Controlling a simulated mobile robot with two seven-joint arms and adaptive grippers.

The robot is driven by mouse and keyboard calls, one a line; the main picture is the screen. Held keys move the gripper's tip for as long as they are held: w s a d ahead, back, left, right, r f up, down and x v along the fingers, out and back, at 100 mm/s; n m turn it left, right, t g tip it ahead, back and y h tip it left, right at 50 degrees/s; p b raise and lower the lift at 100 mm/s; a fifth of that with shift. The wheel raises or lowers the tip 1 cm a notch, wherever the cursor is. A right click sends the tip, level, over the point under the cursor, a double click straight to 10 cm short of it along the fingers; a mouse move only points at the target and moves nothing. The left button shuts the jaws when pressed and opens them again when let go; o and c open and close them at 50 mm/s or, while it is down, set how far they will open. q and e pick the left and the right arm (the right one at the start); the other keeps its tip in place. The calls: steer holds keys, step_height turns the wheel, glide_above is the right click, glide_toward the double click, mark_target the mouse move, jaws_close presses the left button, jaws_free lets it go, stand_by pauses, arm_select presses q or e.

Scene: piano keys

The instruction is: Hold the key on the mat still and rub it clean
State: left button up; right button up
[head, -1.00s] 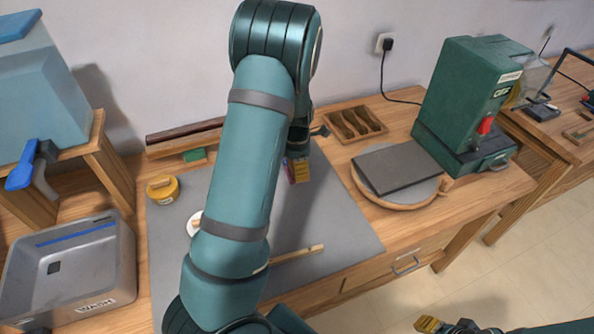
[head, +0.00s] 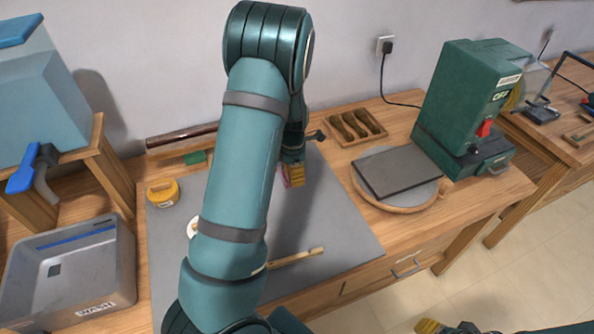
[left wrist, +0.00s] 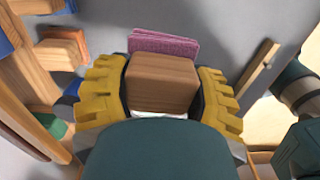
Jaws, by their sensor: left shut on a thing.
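My left gripper (head: 292,178) is over the back middle of the grey mat (head: 335,225). In the left wrist view its yellow ridged fingers are shut on a wooden block (left wrist: 162,82). A flat pink piece (left wrist: 164,44) shows just beyond the block; whether they touch I cannot tell. A long thin wooden stick (head: 297,257), which looks like the key, lies near the mat's front; my left arm hides its left end. It also shows at the right of the left wrist view (left wrist: 257,68). My right gripper (head: 432,326) is cut off at the bottom edge, away from the mat.
A yellow round tin (head: 163,192) and a partly hidden white dish (head: 193,227) are on the mat's left. A grey wash basin (head: 70,270) stands left. Right are a dark slab (head: 398,170) on a round board, a slotted wooden tray (head: 355,126) and a green machine (head: 465,100).

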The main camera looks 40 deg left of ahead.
arm_select(q)
steer(key=s+a+r+p, duration=0.1)
steer(key=s+a+p, duration=0.5)
steer(key=s, duration=0.7)
steer(key=shift+w+a+f+b, duration=0.1)
steer(key=shift+a+f+b, duration=0.15)
steer(key=shift+f+b, duration=0.8)
steer(key=shift+w+a+f+b, duration=0.1)
steer(key=shift+a+f+b, duration=0.1)
steer(key=shift+f+b, duration=0.8)
steer(key=shift+w+a+f+b, duration=0.1)
steer(key=shift+a+f+b, duration=0.15)
steer(key=shift+f+b, duration=0.8)
steer(key=shift+s+f+b, duration=0.1)
steer(key=shift+f+b, duration=0.3)
steer(key=shift+f, duration=0.05)
step_height(320, 180, up, 7)
steer(key=p, duration=0.5)
steer(key=shift+p, duration=0.4)
